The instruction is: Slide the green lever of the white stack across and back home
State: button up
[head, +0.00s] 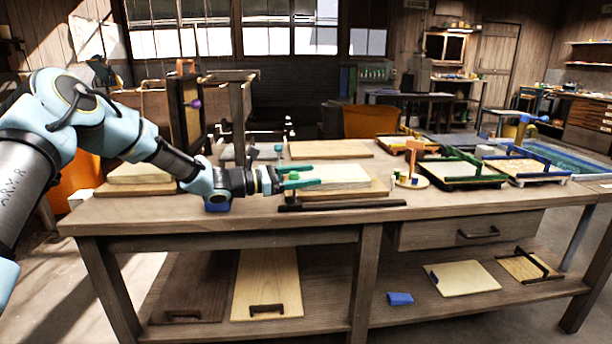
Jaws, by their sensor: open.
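The white stack (345,174) lies on a wooden board (378,188) in the middle of the bench. My gripper (304,177) reaches in from the left, level with the stack's left end. Its two green fingers are apart, one above the other in the picture, and I see nothing between them. They overlap the stack's left end, and I cannot tell whether they touch it. A small green piece (279,148) stands up behind my gripper; it may be the green lever, but it is too small to be sure. The stack's left edge is partly hidden.
A dark bar (345,205) lies along the bench (180,212) in front of the stack. A wooden frame (237,115) stands behind my wrist. To the right are an orange stand (412,160), a green-framed tray (462,182) and a blue-framed tray (530,180).

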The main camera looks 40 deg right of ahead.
grip_shut()
dwell(0.5)
dwell(0.8)
